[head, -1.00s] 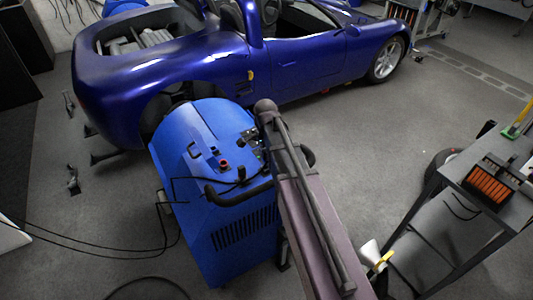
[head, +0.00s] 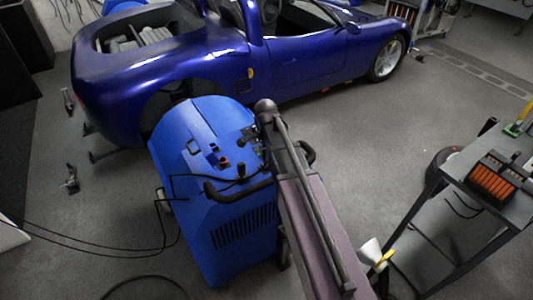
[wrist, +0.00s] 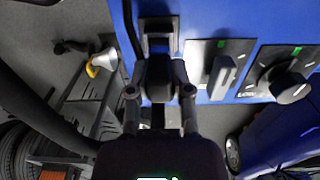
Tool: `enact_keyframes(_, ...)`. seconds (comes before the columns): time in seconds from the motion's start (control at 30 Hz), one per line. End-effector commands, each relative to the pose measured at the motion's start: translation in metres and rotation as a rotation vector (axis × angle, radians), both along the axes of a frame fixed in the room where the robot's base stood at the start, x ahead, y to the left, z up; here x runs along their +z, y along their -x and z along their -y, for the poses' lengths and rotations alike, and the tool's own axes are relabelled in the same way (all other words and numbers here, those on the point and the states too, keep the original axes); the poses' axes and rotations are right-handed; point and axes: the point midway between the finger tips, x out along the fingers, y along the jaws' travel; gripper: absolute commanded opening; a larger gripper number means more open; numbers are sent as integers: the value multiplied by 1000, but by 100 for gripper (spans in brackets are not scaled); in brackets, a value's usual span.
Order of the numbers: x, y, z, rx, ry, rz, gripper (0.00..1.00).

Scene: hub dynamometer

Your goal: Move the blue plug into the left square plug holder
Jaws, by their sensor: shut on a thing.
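In the wrist view my gripper (wrist: 160,93) is shut on a dark block (wrist: 159,76), with one finger on each side. In the head view small dark square fittings (head: 192,145) and (head: 214,147) sit on top of the blue dynamometer cabinet (head: 240,240). My arm hides my gripper there. I cannot tell which fitting is the left holder.
A grey switch (wrist: 222,76) and a black knob (wrist: 290,88) are right of my gripper on the panel. A black handle bar (head: 235,192) and cables (head: 170,210) are on the cabinet. A blue car (head: 290,75) stands behind. A grey cart (head: 450,190) is at right.

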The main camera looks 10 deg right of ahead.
Motion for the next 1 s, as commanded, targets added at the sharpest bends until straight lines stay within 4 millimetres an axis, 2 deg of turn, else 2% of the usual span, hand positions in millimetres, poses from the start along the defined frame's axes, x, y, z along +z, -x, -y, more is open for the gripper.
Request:
enact_keyframes(0.7, -12, 0, 0, 0, 0, 0, 0)
enact_keyframes(0.73, -12, 0, 0, 0, 0, 0, 30)
enact_keyframes(0.83, -12, 0, 0, 0, 0, 0, 60)
enact_keyframes(0.87, -12, 0, 0, 0, 0, 0, 67)
enact_keyframes(1.0, -12, 0, 0, 0, 0, 0, 67)
